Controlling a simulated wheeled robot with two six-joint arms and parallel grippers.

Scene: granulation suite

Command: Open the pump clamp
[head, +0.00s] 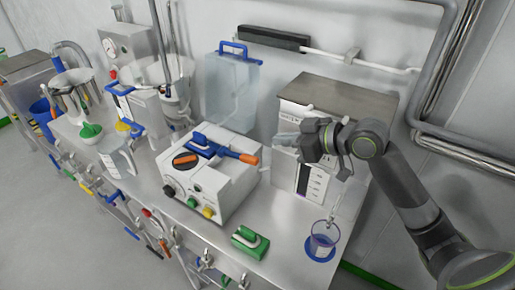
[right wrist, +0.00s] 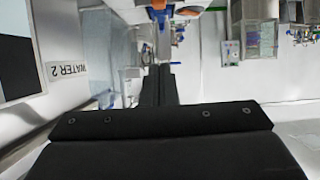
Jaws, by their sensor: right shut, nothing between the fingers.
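The pump (head: 211,184) is a white box with knobs on its front, standing on the steel bench. My left gripper is not in view.
A clear blue-handled container (head: 231,90) stands behind the pump.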

